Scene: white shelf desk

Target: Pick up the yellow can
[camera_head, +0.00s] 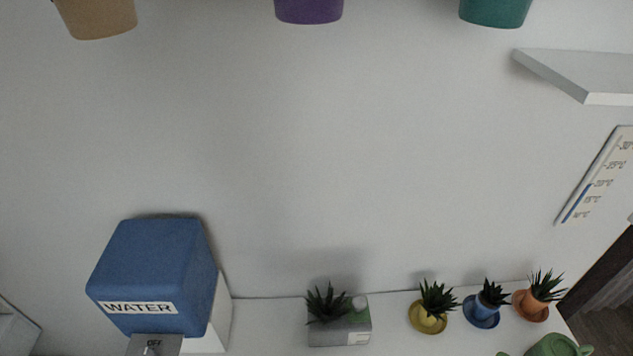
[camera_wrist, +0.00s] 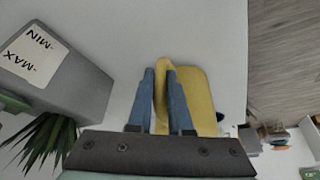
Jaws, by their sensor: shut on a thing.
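The yellow can (camera_wrist: 202,95) is in the middle of the wrist view, over a pale surface. My gripper (camera_wrist: 160,70) has two blue fingers, one on each side of a thin yellow part of the can. The gripper is shut on that part. The wide yellow body lies to the right of and partly behind the right finger. The lower part of the can is hidden by the finger and the dark gripper base. Whether the can touches the surface I cannot tell. The head view shows neither the can nor my gripper.
A grey planter (camera_wrist: 62,82) marked MIN and MAX, with a spiky plant (camera_wrist: 42,135), is left of the gripper. The head view shows a blue WATER tank (camera_head: 155,275), small potted plants (camera_head: 483,302), a green can (camera_head: 557,346) and a wall shelf (camera_head: 590,75).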

